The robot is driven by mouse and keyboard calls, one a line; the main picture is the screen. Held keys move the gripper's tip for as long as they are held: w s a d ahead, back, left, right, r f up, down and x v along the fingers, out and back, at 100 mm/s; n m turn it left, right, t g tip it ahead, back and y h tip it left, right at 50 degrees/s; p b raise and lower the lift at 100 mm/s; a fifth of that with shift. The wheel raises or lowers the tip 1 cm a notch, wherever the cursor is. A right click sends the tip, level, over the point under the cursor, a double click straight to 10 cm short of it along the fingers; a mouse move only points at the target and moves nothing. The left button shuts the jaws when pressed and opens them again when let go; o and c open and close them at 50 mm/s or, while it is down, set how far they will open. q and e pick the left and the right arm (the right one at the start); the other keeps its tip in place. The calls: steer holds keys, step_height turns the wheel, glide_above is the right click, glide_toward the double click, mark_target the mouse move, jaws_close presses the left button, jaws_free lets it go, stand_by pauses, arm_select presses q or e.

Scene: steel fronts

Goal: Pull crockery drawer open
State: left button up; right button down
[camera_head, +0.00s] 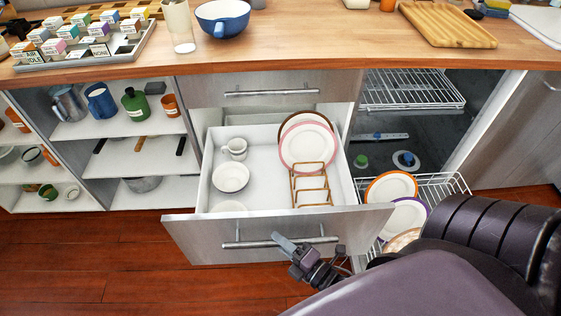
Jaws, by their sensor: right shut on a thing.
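The crockery drawer (178,228) is pulled well out below a closed upper drawer. It holds white bowls (231,178), a white cup (235,148), and plates (307,146) standing by a wooden rack (310,187). Its steel front has a bar handle (240,244). My right gripper (284,242) is at the middle of this handle, shut on it. The gripper and its wrist hide part of the bar. My left gripper is not in view.
The closed upper drawer (210,90) is above. To the right, an open dishwasher has a pulled-out lower rack (455,183) with plates, close to my right arm. Open shelves (130,131) stand left. The wooden floor (80,265) at front left is clear.

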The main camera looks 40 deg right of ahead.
steer(key=shift+s, duration=0.2)
steer(key=c, duration=1.3)
jaws_free()
steer(key=v, duration=0.7)
steer(key=shift+s, duration=0.35)
steer(key=shift+d+f, duration=0.1)
steer(key=shift+f, duration=0.05)
